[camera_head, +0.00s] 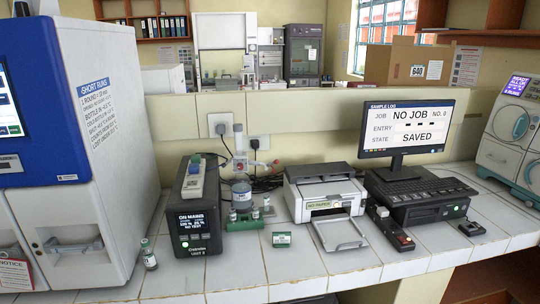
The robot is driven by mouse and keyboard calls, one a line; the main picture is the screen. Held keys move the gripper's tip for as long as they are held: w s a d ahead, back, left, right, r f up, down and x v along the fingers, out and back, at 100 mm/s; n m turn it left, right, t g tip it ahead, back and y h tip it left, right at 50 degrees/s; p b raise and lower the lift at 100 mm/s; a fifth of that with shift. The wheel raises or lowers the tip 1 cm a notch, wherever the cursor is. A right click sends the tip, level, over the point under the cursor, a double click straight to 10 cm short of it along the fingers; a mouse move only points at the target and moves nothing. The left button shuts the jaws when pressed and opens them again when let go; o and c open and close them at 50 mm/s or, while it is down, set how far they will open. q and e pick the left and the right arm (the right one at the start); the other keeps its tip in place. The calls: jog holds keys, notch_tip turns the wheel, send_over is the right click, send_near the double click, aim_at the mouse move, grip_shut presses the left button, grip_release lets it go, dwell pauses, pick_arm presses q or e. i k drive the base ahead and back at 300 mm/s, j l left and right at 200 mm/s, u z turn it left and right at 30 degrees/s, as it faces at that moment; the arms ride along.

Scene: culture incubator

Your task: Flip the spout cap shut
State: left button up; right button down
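I cannot make out a spout cap for certain at this size. A small labelled jar (241,195) stands on the tiled bench between the black power unit and the printer. A white fitting with red parts (240,152) rises behind it against the wall; I cannot tell whether the two are joined. Small vials (233,215) stand in a green holder in front of the jar. Another small vial (149,254) stands alone by the white cabinet at the left. Neither of my grippers shows in the head view.
The black power unit (194,226) and printer (325,193) flank the jar. A monitor (405,128), keyboard and dark box stand right; a blue-and-white cabinet (97,110) stands left. The front tiles between are mostly bare.

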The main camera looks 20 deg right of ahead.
aim_at(276, 161)
jog(key=i+j+z, duration=0.1)
jog(key=i+j, duration=0.3)
jog(key=j, duration=0.25)
jog(key=i+j+z, duration=0.15)
jog(key=j, duration=0.2)
jog(key=i+j, duration=0.2)
jog(key=j, duration=0.15)
jog(key=i+j+z, duration=0.15)
jog(key=j, duration=0.2)
